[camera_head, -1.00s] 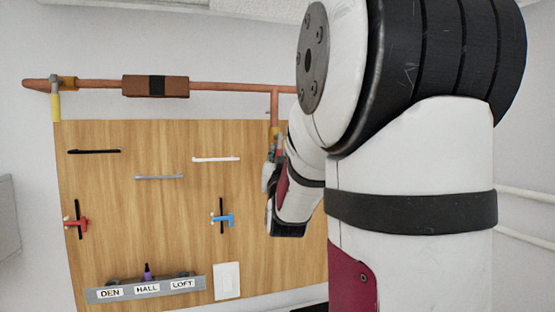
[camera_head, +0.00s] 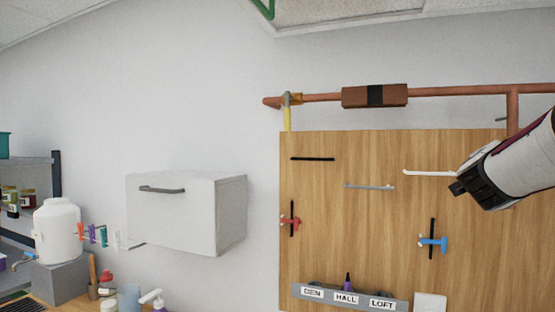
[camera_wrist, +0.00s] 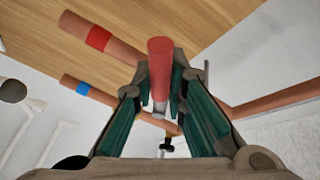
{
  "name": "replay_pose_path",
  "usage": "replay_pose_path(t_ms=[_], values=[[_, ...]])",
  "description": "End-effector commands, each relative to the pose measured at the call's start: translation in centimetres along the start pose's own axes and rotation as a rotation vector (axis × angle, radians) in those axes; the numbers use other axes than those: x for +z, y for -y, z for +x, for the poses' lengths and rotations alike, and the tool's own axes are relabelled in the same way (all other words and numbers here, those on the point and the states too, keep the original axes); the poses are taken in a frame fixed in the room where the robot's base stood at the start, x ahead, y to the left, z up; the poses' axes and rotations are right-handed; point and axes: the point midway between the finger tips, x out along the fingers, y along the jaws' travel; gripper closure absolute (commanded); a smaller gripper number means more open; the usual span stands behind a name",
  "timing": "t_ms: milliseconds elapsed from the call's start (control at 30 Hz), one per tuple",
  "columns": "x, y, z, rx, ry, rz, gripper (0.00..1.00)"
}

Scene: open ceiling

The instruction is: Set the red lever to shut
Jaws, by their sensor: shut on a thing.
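In the wrist view the red lever (camera_wrist: 160,62) is a round red bar standing up between the fingers of my gripper (camera_wrist: 160,88). My gripper is shut on it, with a teal-lined finger on each side. A grey stem shows below the red part. In the head view the lever is not clearly visible and my fingers cannot be made out behind my arm at the right edge. A smaller red handle (camera_head: 290,221) on a black bar sits at the left of the wooden board.
The wrist view shows a pipe with a red band (camera_wrist: 98,38) and one with a blue band (camera_wrist: 83,88). The wooden board (camera_head: 375,225) carries a blue handle (camera_head: 433,243) and a label strip (camera_head: 350,298). A white cabinet (camera_head: 185,215) hangs left of the board.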

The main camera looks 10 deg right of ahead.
Motion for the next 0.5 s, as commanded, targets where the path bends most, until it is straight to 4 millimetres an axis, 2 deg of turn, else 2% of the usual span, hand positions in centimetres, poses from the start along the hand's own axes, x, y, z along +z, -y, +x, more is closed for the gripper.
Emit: replay_pose_path(t_ms=[33, 500], values=[[-0.6, 0.5, -0.2, 0.016, 0.01, 0.039, 1.0], [-1.1, 2.1, -0.3, 0.161, 0.082, 0.383, 1.0]])
